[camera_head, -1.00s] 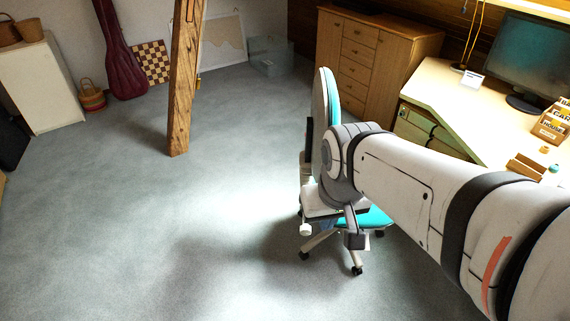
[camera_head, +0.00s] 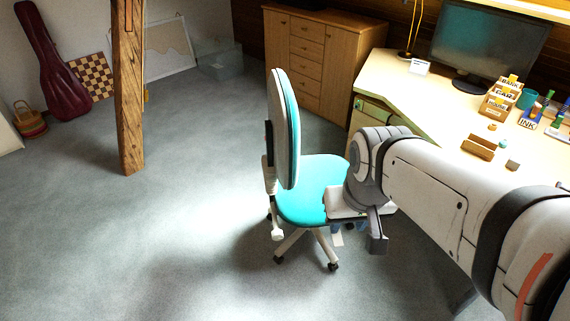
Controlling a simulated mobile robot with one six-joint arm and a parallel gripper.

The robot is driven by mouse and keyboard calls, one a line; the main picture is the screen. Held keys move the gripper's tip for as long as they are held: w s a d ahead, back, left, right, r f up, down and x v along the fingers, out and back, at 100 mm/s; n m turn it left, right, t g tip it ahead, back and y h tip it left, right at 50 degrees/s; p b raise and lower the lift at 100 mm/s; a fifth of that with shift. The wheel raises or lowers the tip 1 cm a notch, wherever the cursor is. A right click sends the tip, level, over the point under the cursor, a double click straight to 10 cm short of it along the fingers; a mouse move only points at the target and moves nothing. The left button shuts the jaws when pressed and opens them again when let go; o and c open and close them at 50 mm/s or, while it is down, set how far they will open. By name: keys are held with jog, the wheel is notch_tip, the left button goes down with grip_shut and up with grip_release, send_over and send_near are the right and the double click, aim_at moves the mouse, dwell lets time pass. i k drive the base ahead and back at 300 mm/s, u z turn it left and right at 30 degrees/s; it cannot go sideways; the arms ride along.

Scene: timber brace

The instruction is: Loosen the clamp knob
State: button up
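I cannot make out a clamp or its knob in this view. An upright timber post (camera_head: 128,95) stands on the carpet at the left, its top cut off by the frame edge. A reddish strip shows on it near the top edge. My arm reaches in from the lower right, and my gripper (camera_head: 375,240) hangs at its end, in front of the office chair and the desk. Only a dark grey part of the gripper shows clearly. I cannot see whether its fingers are apart, and nothing held can be made out.
A turquoise office chair (camera_head: 311,190) stands in the middle, close behind my arm. A desk (camera_head: 397,86) with monitor and small boxes lies at the right. A wooden cabinet (camera_head: 345,60) stands at the back. Grey carpet (camera_head: 130,250) is free at the lower left.

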aim_at(277, 234)
jog(key=z, duration=0.4)
jog(key=k, duration=1.25)
jog(key=u, duration=0.4)
jog(key=i, duration=1)
jog(key=u, duration=0.05)
